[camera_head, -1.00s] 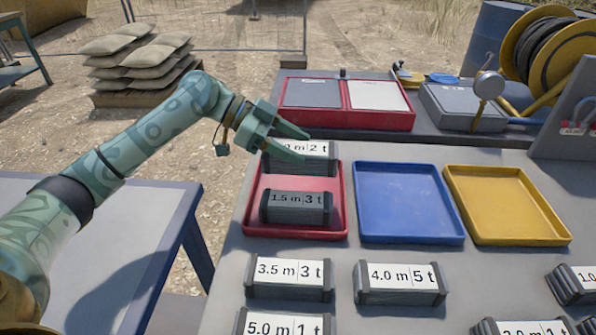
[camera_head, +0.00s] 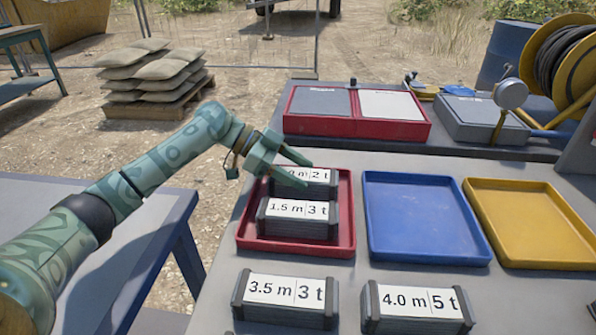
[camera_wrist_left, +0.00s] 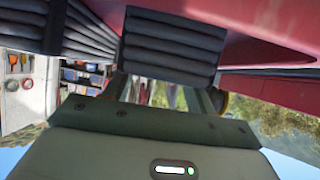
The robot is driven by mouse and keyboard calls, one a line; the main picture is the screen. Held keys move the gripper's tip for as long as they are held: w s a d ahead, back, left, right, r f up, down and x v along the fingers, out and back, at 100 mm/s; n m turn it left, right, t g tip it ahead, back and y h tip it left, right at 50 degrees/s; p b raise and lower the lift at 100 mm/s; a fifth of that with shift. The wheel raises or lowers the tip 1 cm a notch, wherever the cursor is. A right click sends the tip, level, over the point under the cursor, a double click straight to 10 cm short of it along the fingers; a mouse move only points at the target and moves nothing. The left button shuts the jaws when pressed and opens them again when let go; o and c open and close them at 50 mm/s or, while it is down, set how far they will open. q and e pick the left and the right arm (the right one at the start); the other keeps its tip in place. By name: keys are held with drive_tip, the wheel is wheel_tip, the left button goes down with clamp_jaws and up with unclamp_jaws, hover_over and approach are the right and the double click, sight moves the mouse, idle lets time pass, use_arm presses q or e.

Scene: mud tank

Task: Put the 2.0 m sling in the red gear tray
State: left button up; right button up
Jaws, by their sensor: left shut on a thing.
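The sling pack in my left gripper (camera_head: 308,174) is dark and ribbed, with a white label reading "0 m 2 t"; a finger covers its first digit. This 2 t sling (camera_head: 320,189) is at the back of the red gear tray (camera_head: 345,240), behind the 1.5 m 3 t sling (camera_head: 298,221) lying there. Whether it touches the tray floor is hidden. In the left wrist view the ribbed held sling (camera_wrist_left: 172,45) is at the jaws, with another ribbed pack (camera_wrist_left: 85,32) beside it. My right gripper is out of view.
An empty blue tray (camera_head: 425,258) and yellow tray (camera_head: 545,262) stand right of the red one. A red case (camera_head: 355,126) stands behind.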

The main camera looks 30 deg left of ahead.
use_arm(q)
drive_tip(key=o, duration=1.5)
drive_tip(key=shift+a+r, duration=0.15)
drive_tip(key=shift+a, duration=0.05)
drive_tip(key=p+v, duration=0.3)
drive_tip(key=v, duration=0.7)
drive_tip(key=shift+s+r+p, duration=0.1)
drive_tip(key=shift+p, duration=0.25)
drive_tip(key=shift+s+a+r, duration=0.2)
drive_tip(key=shift+a, duration=0.45)
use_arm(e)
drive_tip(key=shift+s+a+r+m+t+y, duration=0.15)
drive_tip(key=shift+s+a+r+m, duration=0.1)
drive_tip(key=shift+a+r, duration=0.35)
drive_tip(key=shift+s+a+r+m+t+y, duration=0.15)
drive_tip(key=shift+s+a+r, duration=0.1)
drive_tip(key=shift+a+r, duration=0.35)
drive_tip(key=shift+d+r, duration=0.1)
